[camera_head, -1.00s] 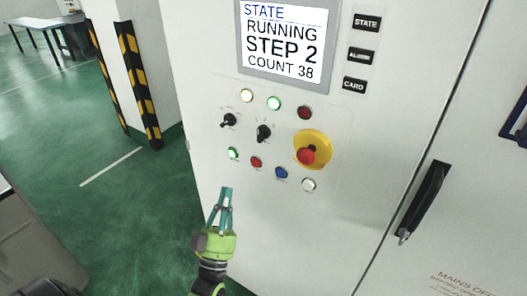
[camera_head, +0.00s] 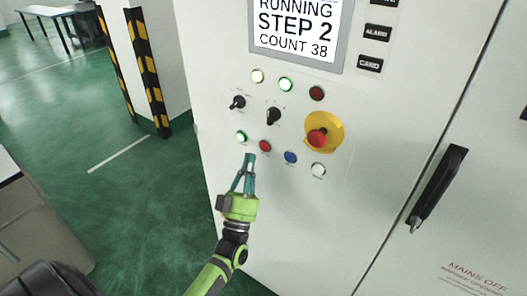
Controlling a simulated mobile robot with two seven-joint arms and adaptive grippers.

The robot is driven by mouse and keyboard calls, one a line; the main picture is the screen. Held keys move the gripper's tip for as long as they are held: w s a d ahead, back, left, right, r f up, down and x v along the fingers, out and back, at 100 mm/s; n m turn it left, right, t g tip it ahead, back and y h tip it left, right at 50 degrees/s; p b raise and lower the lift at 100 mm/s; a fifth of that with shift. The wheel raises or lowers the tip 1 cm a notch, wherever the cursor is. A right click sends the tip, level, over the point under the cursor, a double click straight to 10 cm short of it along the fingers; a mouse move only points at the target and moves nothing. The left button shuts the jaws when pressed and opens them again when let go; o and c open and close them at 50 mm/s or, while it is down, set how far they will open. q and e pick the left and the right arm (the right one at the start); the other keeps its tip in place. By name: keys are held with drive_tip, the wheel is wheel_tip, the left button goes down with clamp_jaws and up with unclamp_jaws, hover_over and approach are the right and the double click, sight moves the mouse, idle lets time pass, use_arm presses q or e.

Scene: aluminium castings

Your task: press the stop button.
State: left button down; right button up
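The control panel is on a pale cabinet front. In its bottom row, a small red button (camera_head: 265,146) sits between a lit green button (camera_head: 242,137) and a blue button (camera_head: 290,157). A large red mushroom button (camera_head: 317,138) on a yellow round plate (camera_head: 335,128) is to the upper right. Button labels are too small to read. My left gripper (camera_head: 250,157) has its fingertips together and empty, just below and left of the small red button in the picture. I cannot tell whether it touches the panel. My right gripper is not in view.
The screen (camera_head: 295,30) reads RUNNING, STEP 2, COUNT 38. Two black knobs (camera_head: 273,116) and upper lamps (camera_head: 285,84) are near the buttons. A black door handle (camera_head: 437,190) sticks out at right. Striped posts (camera_head: 150,75) and open green floor are at left.

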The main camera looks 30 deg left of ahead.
sight(265, 147)
use_arm(q)
drive_tip(key=shift+w+d+b, duration=0.1)
drive_tip(key=shift+w+b, duration=0.25)
drive_tip(key=shift+w, duration=0.8)
drive_tip(key=shift+w, duration=0.15)
idle(0.5)
drive_tip(key=shift+w, duration=0.25)
drive_tip(key=shift+w+b, duration=0.4)
drive_tip(key=shift+b, duration=0.1)
idle(0.5)
drive_tip(key=shift+s, duration=0.15)
idle(0.3)
drive_tip(key=shift+s+p, duration=0.4)
drive_tip(key=shift+s, duration=0.3)
